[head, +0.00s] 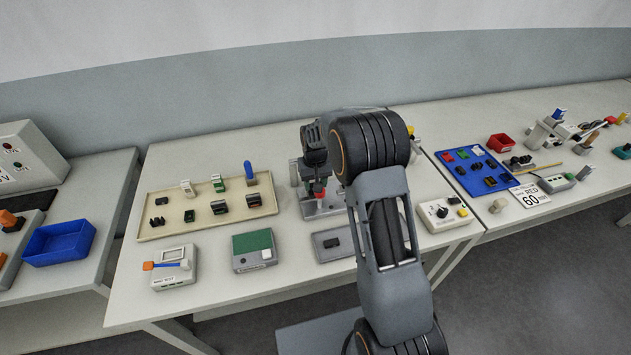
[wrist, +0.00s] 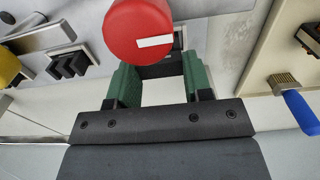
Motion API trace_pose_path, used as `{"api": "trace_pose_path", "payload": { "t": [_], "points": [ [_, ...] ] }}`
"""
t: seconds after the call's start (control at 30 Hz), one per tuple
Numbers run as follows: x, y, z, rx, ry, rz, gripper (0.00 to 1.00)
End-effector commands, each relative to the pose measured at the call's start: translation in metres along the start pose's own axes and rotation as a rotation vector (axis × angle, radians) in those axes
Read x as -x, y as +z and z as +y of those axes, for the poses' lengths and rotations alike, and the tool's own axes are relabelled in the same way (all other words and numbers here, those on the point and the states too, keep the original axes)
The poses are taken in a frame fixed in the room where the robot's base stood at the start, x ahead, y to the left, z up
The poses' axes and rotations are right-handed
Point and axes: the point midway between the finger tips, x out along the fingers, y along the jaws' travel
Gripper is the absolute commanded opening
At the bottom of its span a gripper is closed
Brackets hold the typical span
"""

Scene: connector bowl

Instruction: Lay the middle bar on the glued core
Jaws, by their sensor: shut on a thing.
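My gripper (head: 318,184) is over a grey metal fixture (head: 322,207) at the middle of the table. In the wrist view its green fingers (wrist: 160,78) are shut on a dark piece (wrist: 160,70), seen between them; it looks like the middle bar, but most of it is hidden. A red round knob (wrist: 138,30) with a white stripe stands close in front of the fingertips and covers part of the view; red also shows below my gripper in the head view. I cannot make out the glued core; only a small grey and dark part shows behind the knob.
A cream tray (head: 160,229) with several small parts and a blue-handled brush (head: 248,171) lies to the left. A grey plate (head: 325,254) with a black part is in front. A dial box (head: 440,213) stands to the right. The left table bears a blue bin (head: 60,242).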

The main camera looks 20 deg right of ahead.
Motion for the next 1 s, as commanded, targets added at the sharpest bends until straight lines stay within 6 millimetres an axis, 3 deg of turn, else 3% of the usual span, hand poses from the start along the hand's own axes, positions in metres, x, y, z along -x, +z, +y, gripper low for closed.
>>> {"api": "trace_pose_path", "payload": {
  "t": [0.43, 0.47, 0.7, 0.77, 1.0],
  "points": [
    [-0.0033, 0.0000, -0.0001, 0.000, 0.000, 0.000, 0.22],
    [-0.0033, 0.0000, -0.0001, 0.000, 0.000, 0.000, 0.49],
    [-0.0033, 0.0000, -0.0001, 0.000, 0.000, 0.000, 0.72],
    [-0.0033, 0.0000, -0.0001, 0.000, 0.000, 0.000, 0.76],
    [-0.0021, -0.0001, -0.0001, 0.000, 0.000, 0.000, 0.76]
  ]
}}
